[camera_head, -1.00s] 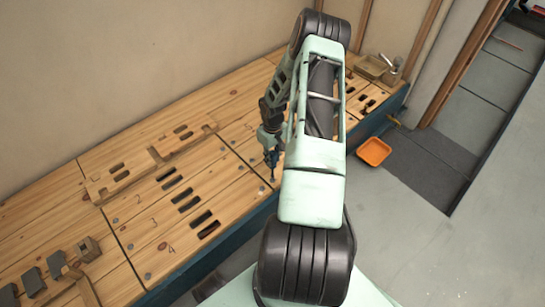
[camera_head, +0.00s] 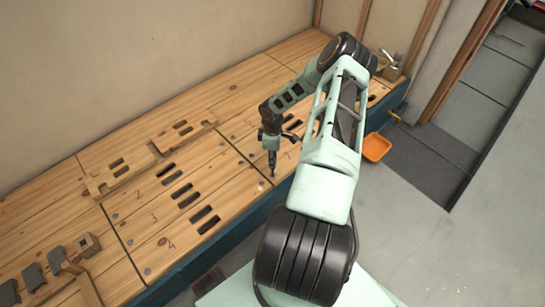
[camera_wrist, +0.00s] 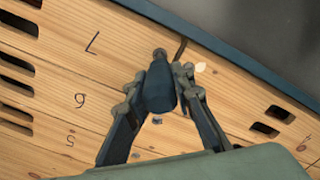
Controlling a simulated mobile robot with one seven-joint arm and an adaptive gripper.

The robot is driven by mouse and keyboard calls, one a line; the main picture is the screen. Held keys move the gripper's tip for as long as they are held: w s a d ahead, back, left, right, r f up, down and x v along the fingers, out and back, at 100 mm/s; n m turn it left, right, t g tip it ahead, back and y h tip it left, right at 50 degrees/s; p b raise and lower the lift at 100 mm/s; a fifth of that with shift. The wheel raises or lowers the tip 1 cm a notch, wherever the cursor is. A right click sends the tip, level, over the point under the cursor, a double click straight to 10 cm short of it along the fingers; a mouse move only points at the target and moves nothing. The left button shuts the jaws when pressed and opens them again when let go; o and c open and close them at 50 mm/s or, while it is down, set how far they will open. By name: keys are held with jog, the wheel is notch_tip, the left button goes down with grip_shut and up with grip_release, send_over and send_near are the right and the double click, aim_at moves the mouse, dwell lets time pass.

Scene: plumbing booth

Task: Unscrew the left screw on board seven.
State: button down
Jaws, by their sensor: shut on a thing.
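My gripper (camera_wrist: 159,92) is shut on a dark blue tapered tool (camera_wrist: 158,90), which looks like a screwdriver. It points down at board seven (camera_wrist: 68,48), the plank marked 7 along the bench's front edge. In the wrist view the tool's small grey end is over the board near a dark seam. In the head view my gripper (camera_head: 271,153) is over the left end of that board, with the tool's tip at or just above the wood. The left screw is hidden under the tip, and I cannot tell whether they touch.
Board six (camera_wrist: 60,92) and board five lie beside it, with dark slots at both sides. A raised wooden rack (camera_head: 150,155) stands on the bench at the left. An orange tray (camera_head: 376,147) is on the floor beyond the bench. Grey floor is open at the right.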

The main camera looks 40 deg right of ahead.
jog(key=n, duration=0.5)
jog(key=shift+n+b, duration=0.3)
jog(key=shift+b, duration=0.1)
jog(key=n, duration=0.6)
jog(key=shift+n, duration=0.3)
jog(key=shift+m+b, duration=0.3)
jog(key=shift+m, duration=0.3)
jog(key=shift+r, duration=0.15)
jog(key=shift+r+p, duration=2.85)
jog(key=shift+r, duration=1)
